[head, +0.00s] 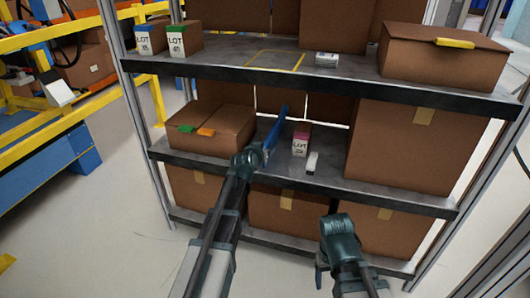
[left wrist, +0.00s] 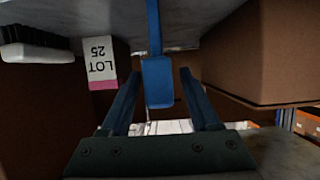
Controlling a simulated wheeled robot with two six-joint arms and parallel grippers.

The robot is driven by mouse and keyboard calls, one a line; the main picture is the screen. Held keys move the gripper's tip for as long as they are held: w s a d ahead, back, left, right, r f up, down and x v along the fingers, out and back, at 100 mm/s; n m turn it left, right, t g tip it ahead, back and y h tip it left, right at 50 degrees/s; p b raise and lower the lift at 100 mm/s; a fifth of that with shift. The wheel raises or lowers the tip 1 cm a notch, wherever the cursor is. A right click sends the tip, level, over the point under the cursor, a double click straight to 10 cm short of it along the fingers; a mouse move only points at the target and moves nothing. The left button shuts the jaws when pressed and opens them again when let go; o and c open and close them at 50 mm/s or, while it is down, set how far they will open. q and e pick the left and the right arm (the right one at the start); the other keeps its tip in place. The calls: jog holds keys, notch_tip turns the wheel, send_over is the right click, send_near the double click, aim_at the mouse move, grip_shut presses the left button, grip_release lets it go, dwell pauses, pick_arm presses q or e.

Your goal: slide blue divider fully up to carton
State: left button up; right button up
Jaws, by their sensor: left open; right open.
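The blue divider (head: 276,128) stands on the middle shelf, just right of a brown carton (head: 211,127) with green and orange tabs. A visible gap separates them. My left gripper (head: 257,156) is at the front of the divider and hides part of it. In the left wrist view, which is upside down, my open left gripper (left wrist: 160,98) has the blue divider (left wrist: 157,80) between its fingers, touching neither that I can see. The carton (left wrist: 255,50) is on the right there. My right gripper (head: 322,262) is open and empty, low in front of the bottom shelf.
A pink and white LOT 25 box (head: 301,140) and a small white item (head: 312,162) stand right of the divider. A large carton (head: 405,145) fills the right of the shelf. The upper shelf (head: 345,84) overhangs. Yellow rails (head: 60,125) are at left.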

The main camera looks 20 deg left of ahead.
pick_arm(q)
jog(key=shift+w, duration=0.2)
grip_shut()
dwell(1.3)
